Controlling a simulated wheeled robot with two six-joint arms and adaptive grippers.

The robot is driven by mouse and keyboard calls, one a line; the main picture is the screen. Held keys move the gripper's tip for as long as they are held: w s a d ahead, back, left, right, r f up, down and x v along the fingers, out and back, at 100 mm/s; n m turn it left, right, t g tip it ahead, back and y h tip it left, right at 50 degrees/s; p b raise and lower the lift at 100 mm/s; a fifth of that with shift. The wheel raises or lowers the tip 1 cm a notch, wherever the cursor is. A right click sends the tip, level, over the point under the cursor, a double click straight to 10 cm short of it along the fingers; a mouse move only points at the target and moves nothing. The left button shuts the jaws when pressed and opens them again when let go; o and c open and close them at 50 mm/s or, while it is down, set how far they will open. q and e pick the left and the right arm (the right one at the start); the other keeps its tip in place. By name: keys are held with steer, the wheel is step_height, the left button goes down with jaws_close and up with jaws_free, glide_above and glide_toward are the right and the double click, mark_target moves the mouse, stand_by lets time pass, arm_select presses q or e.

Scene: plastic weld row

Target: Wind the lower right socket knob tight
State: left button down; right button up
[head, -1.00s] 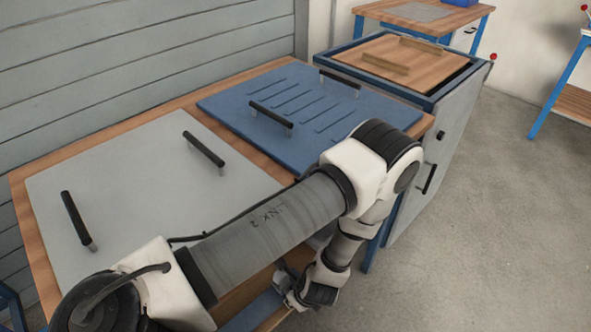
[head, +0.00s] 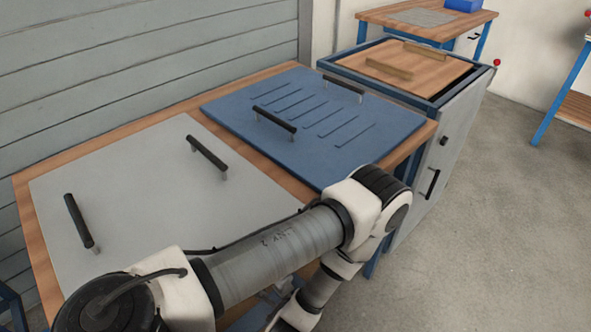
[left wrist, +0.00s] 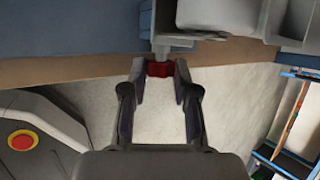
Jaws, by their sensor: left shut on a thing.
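In the left wrist view a red knob (left wrist: 160,69) sits at the end of a short grey stem under a grey fitting (left wrist: 215,17). My left gripper (left wrist: 160,78) has its two fingers on either side of the knob and is shut on it. Whether this is the lower right socket knob cannot be told from this view. In the head view my left arm reaches down past the front edge of the bench, and its gripper is out of sight below the frame. My right gripper is in neither view.
The wooden bench carries a grey panel (head: 140,200) and a blue slatted panel (head: 300,110), both with black handles. A cabinet with a wooden top (head: 395,72) stands behind right. Bare floor (head: 510,200) lies to the right. A red button (left wrist: 21,141) shows in the wrist view.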

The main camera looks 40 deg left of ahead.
arm_select(q)
steer(key=c, duration=0.9)
jaws_free()
steer(key=shift+o, duration=0.2)
step_height(320, 180, up, 10)
